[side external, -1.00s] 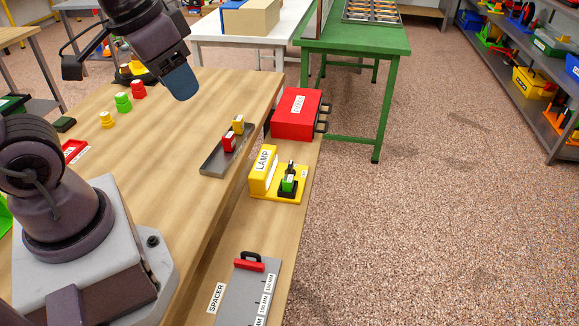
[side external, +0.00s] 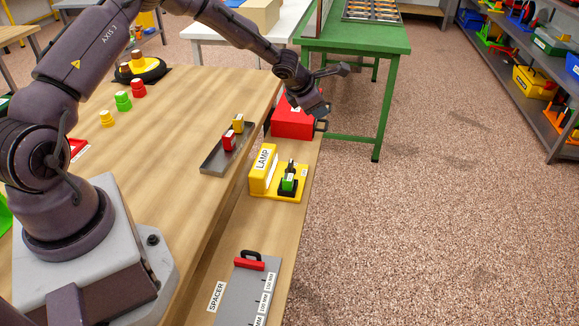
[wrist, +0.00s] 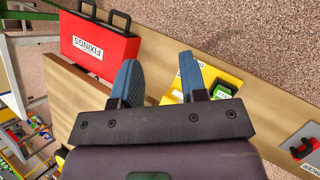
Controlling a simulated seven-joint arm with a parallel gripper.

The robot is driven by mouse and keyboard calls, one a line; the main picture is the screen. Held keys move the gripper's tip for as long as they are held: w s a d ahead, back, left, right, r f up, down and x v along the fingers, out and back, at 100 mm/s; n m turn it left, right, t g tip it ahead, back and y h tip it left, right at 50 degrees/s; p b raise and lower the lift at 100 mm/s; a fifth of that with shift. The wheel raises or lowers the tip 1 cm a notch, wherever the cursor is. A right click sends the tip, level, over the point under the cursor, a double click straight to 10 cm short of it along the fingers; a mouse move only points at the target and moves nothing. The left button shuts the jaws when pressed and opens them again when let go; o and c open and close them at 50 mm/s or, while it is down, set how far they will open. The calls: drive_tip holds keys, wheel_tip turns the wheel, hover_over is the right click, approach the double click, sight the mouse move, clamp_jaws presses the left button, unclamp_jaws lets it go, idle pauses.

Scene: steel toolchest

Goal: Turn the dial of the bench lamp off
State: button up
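The bench lamp (side external: 262,170) is a yellow box with a LAMP label on a yellow base, standing on the narrow wooden ledge. Its dial (side external: 288,183) is a black piece with a green part, at the right of the yellow box. In the wrist view the lamp (wrist: 228,76) is partly hidden behind my right finger, and a green part shows beside it. My gripper (wrist: 158,78) is open and empty, its two blue fingers apart. In the side view my gripper (side external: 318,108) is over the red box, behind and above the lamp, apart from it.
The red FIXINGS box (side external: 292,126) with black handles stands behind the lamp; it also shows in the wrist view (wrist: 98,44). A grey tray (side external: 216,161) with red and yellow blocks lies left of the lamp.

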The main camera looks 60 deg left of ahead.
sight(289, 165)
drive_tip(key=s+a+f+n+g+h, duration=0.15)
drive_tip(key=s+f+n+g, duration=0.5)
drive_tip(key=n, duration=0.65)
drive_tip(key=shift+g, duration=0.45)
drive_tip(key=f, duration=1.2)
drive_tip(key=shift+s+a+f, duration=0.1)
drive_tip(key=shift+s+a, duration=0.05)
drive_tip(key=shift+a, duration=0.1)
clamp_jaws()
